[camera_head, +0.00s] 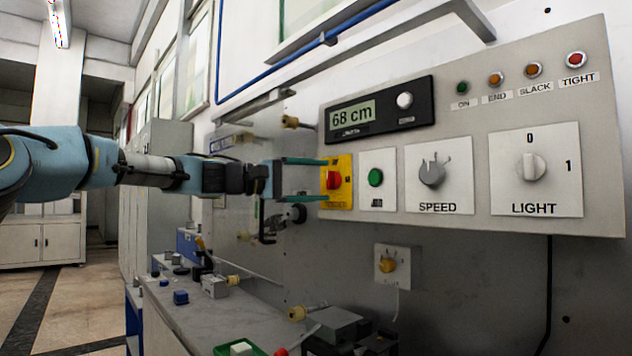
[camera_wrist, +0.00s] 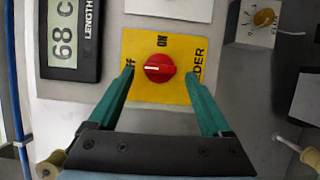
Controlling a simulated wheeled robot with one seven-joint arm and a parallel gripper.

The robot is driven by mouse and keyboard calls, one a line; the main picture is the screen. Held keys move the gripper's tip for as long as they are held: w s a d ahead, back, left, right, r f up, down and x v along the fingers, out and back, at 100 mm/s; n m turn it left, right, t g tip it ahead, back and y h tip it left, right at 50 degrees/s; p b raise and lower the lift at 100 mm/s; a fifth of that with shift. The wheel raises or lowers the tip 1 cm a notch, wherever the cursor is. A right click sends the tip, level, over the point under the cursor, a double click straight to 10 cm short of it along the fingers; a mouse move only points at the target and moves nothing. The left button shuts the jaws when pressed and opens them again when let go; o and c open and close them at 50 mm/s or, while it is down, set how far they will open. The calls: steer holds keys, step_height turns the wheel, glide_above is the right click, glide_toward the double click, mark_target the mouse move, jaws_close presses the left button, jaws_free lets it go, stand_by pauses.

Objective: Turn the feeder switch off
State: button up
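The feeder switch is a red round knob (camera_head: 334,180) on a yellow plate (camera_head: 345,161) at the left end of the control panel. In the wrist view the knob (camera_wrist: 159,68) shows a white mark on its left half, pointing toward the partly covered OFF letters; ON is printed above it. My gripper (camera_head: 322,180) is open in front of the plate. In the wrist view my gripper (camera_wrist: 160,74) has one green finger on each side of the knob, with a gap on both sides. The fingers cover parts of the OFF and FEEDER labels.
Beside the plate are a green button (camera_head: 375,177), the SPEED knob (camera_head: 432,173) and the LIGHT knob (camera_head: 531,167). A display (camera_head: 352,115) above reads 68 cm. A small yellow dial (camera_head: 387,265) sits below the panel. Below, a cluttered bench (camera_head: 215,315) holds several small parts.

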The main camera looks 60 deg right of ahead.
steer(key=b+v, duration=0.3)
steer(key=v, duration=0.7)
steer(key=shift+w+a, duration=0.25)
steer(key=shift+a, duration=0.05)
